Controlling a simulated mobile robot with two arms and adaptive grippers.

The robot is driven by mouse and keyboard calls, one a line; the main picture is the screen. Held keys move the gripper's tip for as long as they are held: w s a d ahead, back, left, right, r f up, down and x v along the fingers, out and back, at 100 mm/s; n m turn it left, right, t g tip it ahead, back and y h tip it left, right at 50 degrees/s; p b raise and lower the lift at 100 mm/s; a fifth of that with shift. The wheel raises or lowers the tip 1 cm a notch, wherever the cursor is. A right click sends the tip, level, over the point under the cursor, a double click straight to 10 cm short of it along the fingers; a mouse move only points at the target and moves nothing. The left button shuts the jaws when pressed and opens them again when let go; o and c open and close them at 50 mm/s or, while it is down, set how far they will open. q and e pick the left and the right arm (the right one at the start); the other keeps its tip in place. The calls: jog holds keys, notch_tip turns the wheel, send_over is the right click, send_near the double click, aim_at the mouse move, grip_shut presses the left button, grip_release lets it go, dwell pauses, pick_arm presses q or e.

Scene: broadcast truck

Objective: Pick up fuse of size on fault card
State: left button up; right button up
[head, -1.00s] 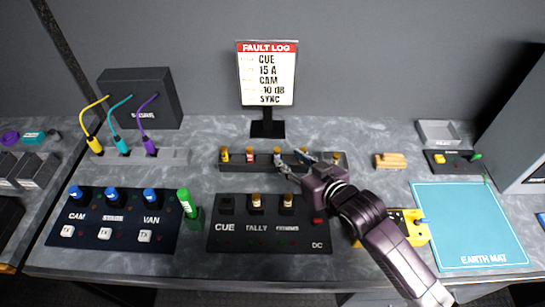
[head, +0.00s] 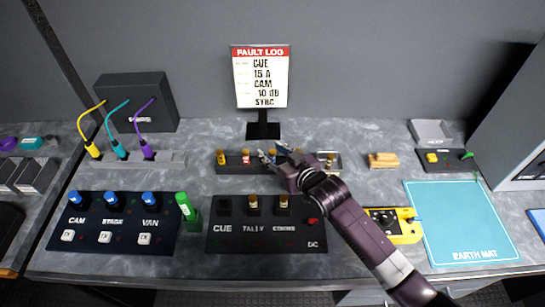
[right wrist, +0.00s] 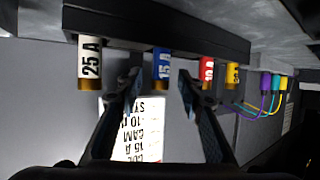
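The fault card (head: 261,78) stands at the back and reads CUE, 15 A, CAM, -10 dB, SYNC. The dark fuse rack (head: 233,168) lies in front of it with several coloured fuses. In the right wrist view, seen upside down, are a blue fuse marked 15 A (right wrist: 161,64), a white fuse marked 25 A (right wrist: 90,62), a red fuse (right wrist: 207,72) and a yellow fuse (right wrist: 232,75). My right gripper (head: 269,157) is open at the rack. In its wrist view the fingers (right wrist: 160,82) appear either side of the blue fuse, without visible contact. My left gripper is not in view.
The CUE/TALLY/COMMS fuse panel (head: 266,241) lies in front of the rack, its CUE socket (head: 224,206) without a fuse. A green tool (head: 187,207) stands left of it. A yellow meter (head: 405,237) and earth mat (head: 462,215) lie right, a wooden block (head: 383,160) behind.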

jog(key=shift+c, duration=0.2)
grip_shut()
jog(key=shift+r, duration=0.1)
